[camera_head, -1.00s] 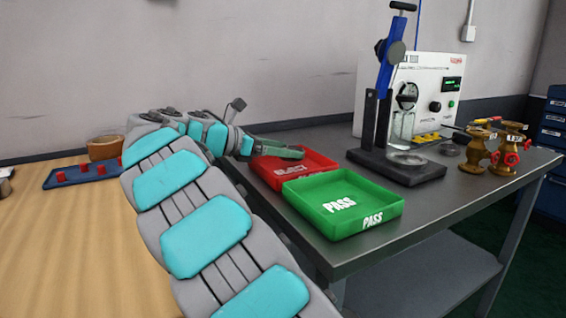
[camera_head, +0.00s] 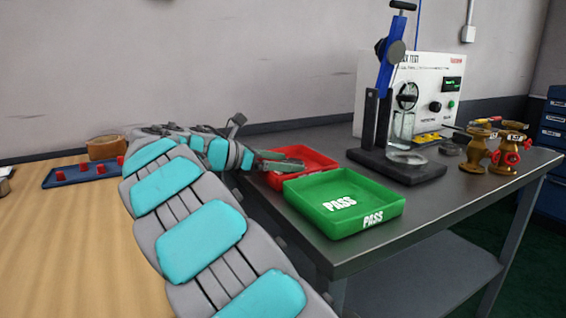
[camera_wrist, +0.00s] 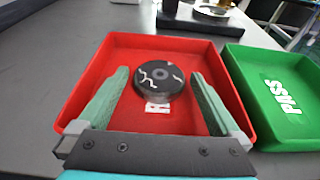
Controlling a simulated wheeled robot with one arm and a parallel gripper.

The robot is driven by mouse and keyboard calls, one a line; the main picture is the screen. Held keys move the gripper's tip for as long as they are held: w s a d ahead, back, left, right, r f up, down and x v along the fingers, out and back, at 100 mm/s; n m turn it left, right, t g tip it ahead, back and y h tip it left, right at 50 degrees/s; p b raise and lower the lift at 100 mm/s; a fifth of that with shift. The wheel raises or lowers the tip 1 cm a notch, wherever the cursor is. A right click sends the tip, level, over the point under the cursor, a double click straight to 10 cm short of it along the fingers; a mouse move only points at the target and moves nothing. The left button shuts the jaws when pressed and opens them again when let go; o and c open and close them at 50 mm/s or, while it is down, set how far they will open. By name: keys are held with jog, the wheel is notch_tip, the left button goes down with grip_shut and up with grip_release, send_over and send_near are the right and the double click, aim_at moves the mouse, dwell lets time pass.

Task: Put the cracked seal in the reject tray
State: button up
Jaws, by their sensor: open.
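The cracked seal (camera_wrist: 159,79) is a dark round disc with pale crack lines and a centre hole. In the wrist view it appears within the red reject tray (camera_wrist: 88,103), over the tray's floor and partly covering its white lettering. My gripper (camera_wrist: 163,82) is open, with its two green fingers spread on either side of the seal and apart from it. I cannot tell whether the seal is fully at rest. In the head view, my gripper (camera_head: 285,163) is over the reject tray (camera_head: 316,158), and the seal is not visible there.
The green PASS tray (camera_head: 368,190) stands right beside the reject tray. A press stand (camera_head: 390,160) is behind it, with brass valves (camera_head: 478,150) at the right. A blue rack with red pegs (camera_head: 65,178) lies on the wooden bench at left.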

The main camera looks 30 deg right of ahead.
jog(key=shift+r, duration=0.15)
jog(key=p+v, duration=0.6)
jog(key=v, duration=0.1)
jog(key=shift+d+r, duration=0.1)
jog(key=shift+r, duration=0.3)
jog(key=v, duration=0.3)
jog(key=f+v, duration=0.1)
jog(key=v, duration=0.1)
jog(key=shift+w, duration=0.1)
